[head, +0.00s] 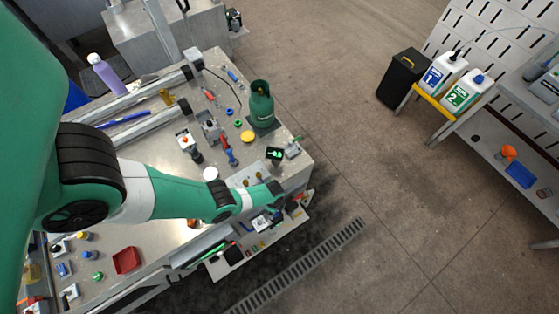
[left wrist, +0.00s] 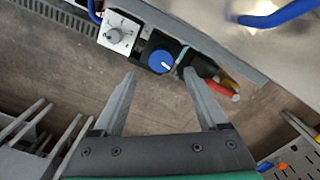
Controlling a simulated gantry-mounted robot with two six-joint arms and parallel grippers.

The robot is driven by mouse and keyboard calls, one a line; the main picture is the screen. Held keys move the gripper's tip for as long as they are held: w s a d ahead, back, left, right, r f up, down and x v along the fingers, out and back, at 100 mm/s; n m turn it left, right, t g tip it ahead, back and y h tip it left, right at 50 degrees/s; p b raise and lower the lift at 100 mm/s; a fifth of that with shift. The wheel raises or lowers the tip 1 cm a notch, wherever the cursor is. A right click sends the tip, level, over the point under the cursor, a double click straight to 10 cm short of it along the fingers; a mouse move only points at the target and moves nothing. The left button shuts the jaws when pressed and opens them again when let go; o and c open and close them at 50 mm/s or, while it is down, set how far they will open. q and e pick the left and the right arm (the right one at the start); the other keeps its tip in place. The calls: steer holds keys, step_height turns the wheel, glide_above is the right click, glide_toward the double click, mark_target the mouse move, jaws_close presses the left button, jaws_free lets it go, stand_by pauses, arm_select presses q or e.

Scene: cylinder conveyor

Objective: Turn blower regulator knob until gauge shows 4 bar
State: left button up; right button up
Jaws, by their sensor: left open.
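A blue round knob (left wrist: 162,61) with a white mark line sits on a dark body at the bench edge in the left wrist view. My left gripper (left wrist: 160,82) is open and empty. Its fingertips point at the knob, one to each side in the picture, and look still short of it. Next to the knob is a pale panel with a grey knob (left wrist: 116,34). In the head view my green and white left arm (head: 165,190) reaches over the bench to its near right corner. It hides the blue knob there. I cannot make out a pressure gauge or its reading. My right gripper is not in view.
The bench (head: 270,135) holds a green gas bottle (head: 260,105), a small black display with green light (head: 275,154), a yellow disc (head: 248,137) and loose tools. A red tray (head: 127,260) lies lower left. Floor to the right is open up to a black bin (head: 402,78).

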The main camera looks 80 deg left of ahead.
arm_select(q)
step_height(320, 180, down, 6)
steer(key=b, duration=0.4)
steer(key=shift+a, duration=0.15)
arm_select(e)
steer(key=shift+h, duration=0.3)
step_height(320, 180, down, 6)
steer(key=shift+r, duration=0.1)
arm_select(q)
steer(key=shift+r, duration=0.1)
jaws_close()
